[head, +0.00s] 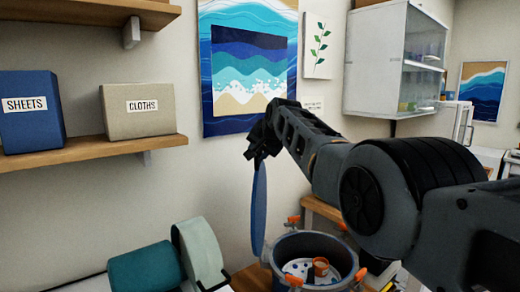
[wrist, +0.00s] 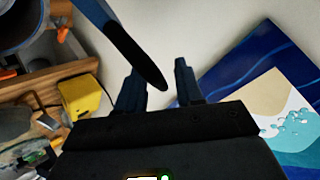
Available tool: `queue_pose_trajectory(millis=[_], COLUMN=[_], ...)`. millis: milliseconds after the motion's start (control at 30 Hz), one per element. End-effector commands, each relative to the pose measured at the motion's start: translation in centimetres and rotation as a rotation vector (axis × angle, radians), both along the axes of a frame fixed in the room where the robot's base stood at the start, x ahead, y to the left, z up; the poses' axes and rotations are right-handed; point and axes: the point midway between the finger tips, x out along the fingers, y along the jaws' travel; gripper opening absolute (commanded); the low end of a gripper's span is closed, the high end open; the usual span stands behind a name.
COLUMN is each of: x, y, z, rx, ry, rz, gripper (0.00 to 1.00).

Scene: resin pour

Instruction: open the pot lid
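The pot (head: 312,246) is a dark grey round vessel with orange clamps around its rim, low in the head view. Its top is uncovered, and an orange cup (head: 321,266) shows inside. The blue lid (head: 259,210) stands upright, nearly edge-on, at the pot's left side. My gripper (head: 259,152) is at the lid's upper edge. Gaps show beside the edge. Contact is unclear. The pot is partly visible at upper left there.
A teal roll (head: 146,268) and a pale green roll (head: 200,252) lie left of the pot. Shelves with a SHEETS box (head: 31,112) and a CLOTHS box (head: 138,110) are on the left wall. A yellow object (wrist: 86,97) shows in the wrist view.

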Motion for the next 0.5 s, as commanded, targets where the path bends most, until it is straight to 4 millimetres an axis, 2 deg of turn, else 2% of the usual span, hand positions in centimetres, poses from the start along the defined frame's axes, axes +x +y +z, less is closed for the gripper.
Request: queue_pose_trajectory(millis=[267,500], x=[-0.6,-2.0], y=[-0.3,-0.7], z=[0.5,1.4], rx=[0.001,-0.001], ry=[-0.001,-0.001], rz=[-0.001,0.000], gripper=[0.38,0.38])
